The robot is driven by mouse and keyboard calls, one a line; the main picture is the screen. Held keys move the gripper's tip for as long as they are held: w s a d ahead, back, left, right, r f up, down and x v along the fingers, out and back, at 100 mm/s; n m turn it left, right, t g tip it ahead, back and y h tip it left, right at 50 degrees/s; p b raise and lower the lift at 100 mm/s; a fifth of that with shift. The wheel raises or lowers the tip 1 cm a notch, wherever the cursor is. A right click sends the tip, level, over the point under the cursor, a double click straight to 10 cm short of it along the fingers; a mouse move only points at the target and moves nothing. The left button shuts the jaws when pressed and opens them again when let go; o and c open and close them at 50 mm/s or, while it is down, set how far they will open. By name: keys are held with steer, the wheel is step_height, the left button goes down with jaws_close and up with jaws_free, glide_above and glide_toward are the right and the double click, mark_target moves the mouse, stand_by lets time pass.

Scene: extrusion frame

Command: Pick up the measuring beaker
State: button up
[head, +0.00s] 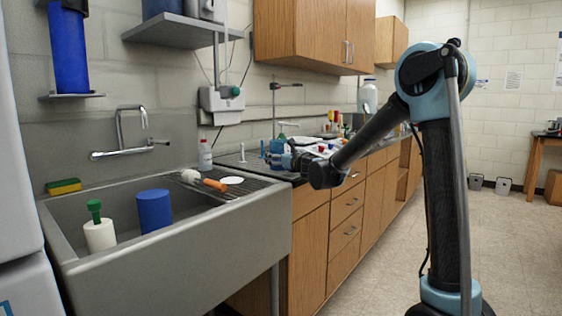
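I cannot make out a measuring beaker with certainty. A clear, jar-like vessel (368,97) stands at the back of the dark counter, beyond my arm, and I cannot tell whether it is the beaker. My arm reaches left from its column over the counter edge. My gripper (287,158) is small and dark in front of blue items on the counter. Its fingers blend into the clutter, so I cannot see whether they are open or whether they touch anything.
A grey sink (170,270) at left holds a blue cylinder (154,210) and a white bottle with green top (98,228). A white bottle (205,156) stands at the counter's near end. Wooden wall cabinets (310,35) hang above the counter.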

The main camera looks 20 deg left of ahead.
steer(key=c, duration=1.3)
steer(key=shift+r, duration=0.25)
